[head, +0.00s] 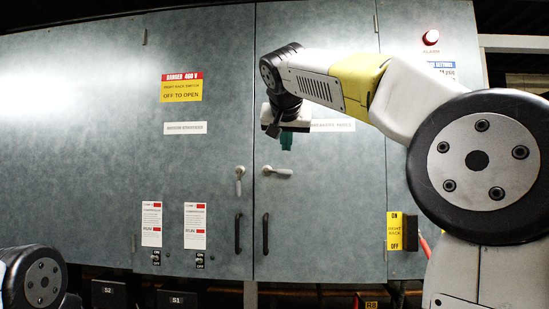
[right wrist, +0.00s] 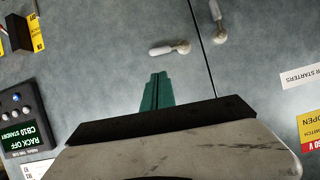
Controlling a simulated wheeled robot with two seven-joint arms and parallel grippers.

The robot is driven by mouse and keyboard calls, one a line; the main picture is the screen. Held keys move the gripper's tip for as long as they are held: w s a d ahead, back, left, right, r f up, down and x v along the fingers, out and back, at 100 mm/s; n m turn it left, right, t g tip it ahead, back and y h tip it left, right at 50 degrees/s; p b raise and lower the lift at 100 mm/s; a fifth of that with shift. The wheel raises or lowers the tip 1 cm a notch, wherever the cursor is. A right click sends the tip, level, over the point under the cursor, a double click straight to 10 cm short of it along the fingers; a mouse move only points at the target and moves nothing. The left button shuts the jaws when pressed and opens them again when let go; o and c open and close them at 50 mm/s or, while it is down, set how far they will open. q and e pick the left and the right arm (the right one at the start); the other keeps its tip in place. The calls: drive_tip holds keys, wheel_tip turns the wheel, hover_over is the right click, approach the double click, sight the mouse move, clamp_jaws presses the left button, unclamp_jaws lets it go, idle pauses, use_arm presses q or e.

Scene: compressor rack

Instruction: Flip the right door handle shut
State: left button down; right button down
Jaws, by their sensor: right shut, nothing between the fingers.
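The right door handle (head: 277,171) is a small pale lever on the right cabinet door, beside the seam between the doors. It lies nearly level, its free end pointing right in the head view. In the right wrist view, where the scene looks upside down, the handle (right wrist: 168,49) lies beyond the fingertips. My right gripper (head: 286,141) is shut and empty, above and slightly right of the handle; its green fingers (right wrist: 157,91) are together and apart from the handle. My left gripper is out of view.
The left door handle (head: 239,180) hangs upright across the seam. Black pull bars (head: 238,233) (head: 265,234) flank the seam lower down. The door surface around the handle is clear.

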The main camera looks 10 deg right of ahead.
sight(278, 171)
drive_tip(key=x, duration=0.9)
drive_tip(key=shift+w+d+f, duration=0.1)
drive_tip(key=shift+w+f, duration=0.1)
drive_tip(key=shift+w, duration=0.15)
